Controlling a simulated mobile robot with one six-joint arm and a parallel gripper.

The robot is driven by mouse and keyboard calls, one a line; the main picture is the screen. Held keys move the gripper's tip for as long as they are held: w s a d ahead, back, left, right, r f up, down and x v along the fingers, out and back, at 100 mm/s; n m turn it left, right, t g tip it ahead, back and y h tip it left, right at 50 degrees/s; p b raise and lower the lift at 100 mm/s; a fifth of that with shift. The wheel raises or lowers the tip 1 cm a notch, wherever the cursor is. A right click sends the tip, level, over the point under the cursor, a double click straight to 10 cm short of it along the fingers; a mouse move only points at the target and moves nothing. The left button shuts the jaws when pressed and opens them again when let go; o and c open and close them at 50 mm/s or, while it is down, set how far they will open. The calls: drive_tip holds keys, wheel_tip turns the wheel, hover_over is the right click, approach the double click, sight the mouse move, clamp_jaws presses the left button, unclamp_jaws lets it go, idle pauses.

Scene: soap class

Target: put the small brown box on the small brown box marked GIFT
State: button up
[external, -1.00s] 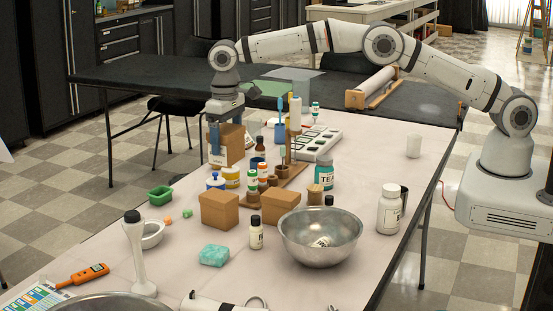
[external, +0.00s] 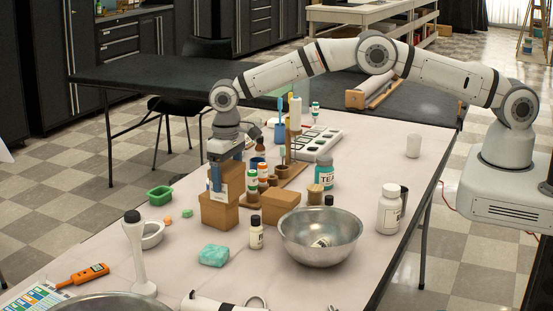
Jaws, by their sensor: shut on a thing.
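My gripper (external: 217,186) is shut on a small brown box (external: 234,181), with its fingers pointing down along the box. The held box is right over the left one of two brown boxes on the table (external: 219,217), and its bottom looks to be at that box's top. I cannot tell whether they touch or a small gap remains. The other brown box (external: 279,210) stands just to the right. No GIFT marking is readable on either box from here.
A metal bowl (external: 321,250) and a small white bottle (external: 256,236) stand to the right. Several bottles and a wooden rack (external: 290,176) are close behind.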

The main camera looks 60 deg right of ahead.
drive_tip(key=shift+f, duration=0.2)
drive_tip(key=o, duration=1)
drive_tip(key=shift+c, duration=0.2)
drive_tip(key=shift+r, duration=0.15)
wheel_tip(320, 180, up, 12)
drive_tip(key=shift+r+b, duration=0.15)
drive_tip(key=shift+b, duration=0.75)
drive_tip(key=s+d+r+t, duration=0.2)
drive_tip(key=s+d+r, duration=1.4)
drive_tip(key=d+r, duration=0.3)
drive_tip(key=s+d+f, duration=0.2)
drive_tip(key=s+d, duration=0.2)
drive_tip(key=s, duration=0.5)
drive_tip(key=s+d+f, duration=0.2)
drive_tip(key=s+d, duration=0.2)
drive_tip(key=s, duration=0.5)
drive_tip(key=s+d+f+t, duration=0.1)
drive_tip(key=s+d, duration=0.3)
drive_tip(key=s, duration=0.5)
drive_tip(key=shift+s+f, duration=0.2)
drive_tip(key=shift+f, duration=0.55)
